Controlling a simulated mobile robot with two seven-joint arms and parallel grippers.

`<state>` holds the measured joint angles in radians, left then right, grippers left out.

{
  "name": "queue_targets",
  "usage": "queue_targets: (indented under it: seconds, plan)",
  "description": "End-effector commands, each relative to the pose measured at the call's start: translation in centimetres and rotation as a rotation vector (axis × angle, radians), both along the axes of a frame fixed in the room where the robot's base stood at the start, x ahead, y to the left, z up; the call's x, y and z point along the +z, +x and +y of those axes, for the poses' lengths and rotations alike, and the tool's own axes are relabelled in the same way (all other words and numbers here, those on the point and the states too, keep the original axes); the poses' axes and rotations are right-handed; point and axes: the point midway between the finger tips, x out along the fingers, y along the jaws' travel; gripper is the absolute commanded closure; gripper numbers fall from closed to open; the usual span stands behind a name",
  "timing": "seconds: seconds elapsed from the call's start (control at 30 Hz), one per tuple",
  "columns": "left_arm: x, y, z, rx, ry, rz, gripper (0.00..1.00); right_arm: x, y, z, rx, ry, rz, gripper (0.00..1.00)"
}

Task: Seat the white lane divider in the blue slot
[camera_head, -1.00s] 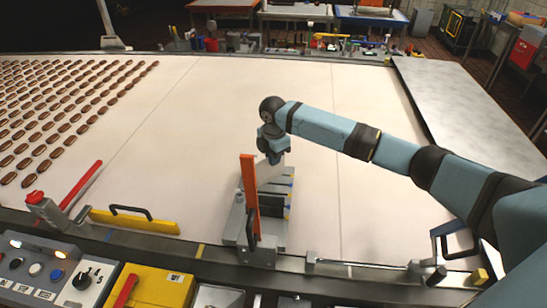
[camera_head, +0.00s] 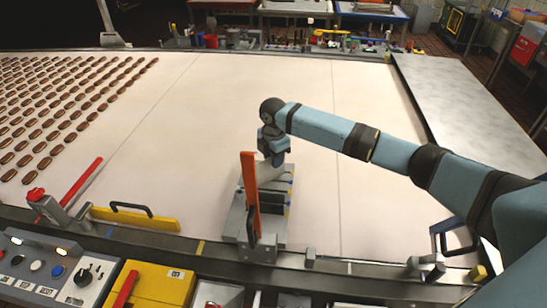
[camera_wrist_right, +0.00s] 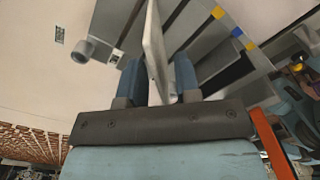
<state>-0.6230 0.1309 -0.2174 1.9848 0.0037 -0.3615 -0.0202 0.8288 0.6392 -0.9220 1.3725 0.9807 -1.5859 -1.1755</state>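My right gripper (camera_head: 273,150) is shut on the white lane divider (camera_wrist_right: 155,50), a thin plate seen nearly edge-on between its two blue fingers in the wrist view. In the head view the divider (camera_head: 268,173) shows only partly, under the gripper and beside the orange upright plate. The grey slotted block (camera_head: 234,222) lies below, with dark slots. A blue mark (camera_wrist_right: 236,32) and yellow marks show on its edge; the blue mark is to the right of the divider in the wrist view. I cannot tell whether the divider touches the block. My left gripper is not in view.
The orange plate (camera_head: 250,190) stands close to the left of the gripper. A yellow bar with a black handle (camera_head: 135,220) and a red lever (camera_head: 80,180) lie farther left. Rows of brown pieces (camera_head: 50,115) cover the left of the pale belt; its middle is clear.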

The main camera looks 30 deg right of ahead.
Motion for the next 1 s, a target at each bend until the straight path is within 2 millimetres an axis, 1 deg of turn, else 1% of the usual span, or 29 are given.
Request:
queue_targets:
  seconds: [0.07, 0.17, 0.27, 0.4, 0.5, 0.6, 0.7, 0.8, 1.0]
  plan:
    - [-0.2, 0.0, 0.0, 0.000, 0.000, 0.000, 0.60, 0.5, 0.0, 0.0, 0.000, 0.000, -0.002, 0.70]
    - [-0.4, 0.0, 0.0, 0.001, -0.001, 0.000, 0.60, 2.0, 0.1, 0.0, 0.000, 0.001, -0.004, 0.70]
    - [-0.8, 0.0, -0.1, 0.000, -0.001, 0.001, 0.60, 4.0, 0.1, -0.1, 0.000, 0.000, -0.005, 0.70]
    - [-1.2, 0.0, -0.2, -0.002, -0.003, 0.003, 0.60, 7.2, 0.1, 0.0, 0.001, 0.001, -0.005, 0.70]
    - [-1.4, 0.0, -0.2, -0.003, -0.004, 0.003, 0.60, 9.3, 0.1, 0.0, 0.000, 0.000, -0.003, 0.70]
    - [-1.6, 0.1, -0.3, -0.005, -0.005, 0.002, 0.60, 10.9, 0.1, 0.0, 0.000, 0.000, -0.003, 0.70]
    - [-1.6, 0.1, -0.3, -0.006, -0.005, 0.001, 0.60, 11.9, 0.1, 0.0, 0.000, 0.000, -0.002, 0.70]
    - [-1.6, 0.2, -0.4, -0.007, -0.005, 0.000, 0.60, 12.5, 0.0, 0.0, 0.000, 0.000, 0.000, 0.70]
    - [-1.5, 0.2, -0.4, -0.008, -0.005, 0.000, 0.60, 12.7, 0.0, 0.0, 0.000, 0.000, 0.000, 0.70]
